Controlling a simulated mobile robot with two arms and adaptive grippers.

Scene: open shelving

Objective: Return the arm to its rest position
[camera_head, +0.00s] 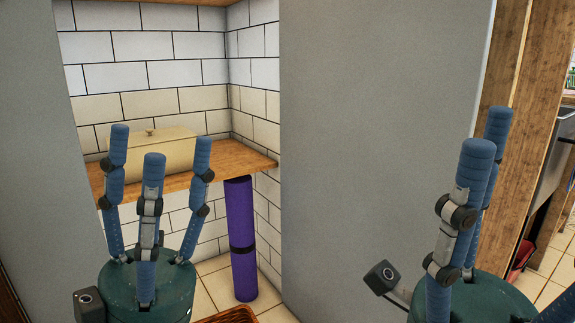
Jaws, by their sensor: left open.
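My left gripper (157,145) stands upright at the lower left in the head view, on a dark green palm. Its three blue fingers point up and are spread apart, open, with nothing between them. It is in front of a wooden shelf (245,160) and overlaps a cream lidded box (172,148) on that shelf. My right gripper (487,130) is at the right, its blue fingers pointing up in front of a grey panel. Two fingers show and overlap from this angle; I see no object in it, but its opening is unclear.
A purple rolled mat (241,240) stands upright on the tiled floor below the shelf. A grey panel (375,120) stands between the shelf recess and the right side; another (30,130) is at the left. A brown woven edge (232,315) shows at the bottom.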

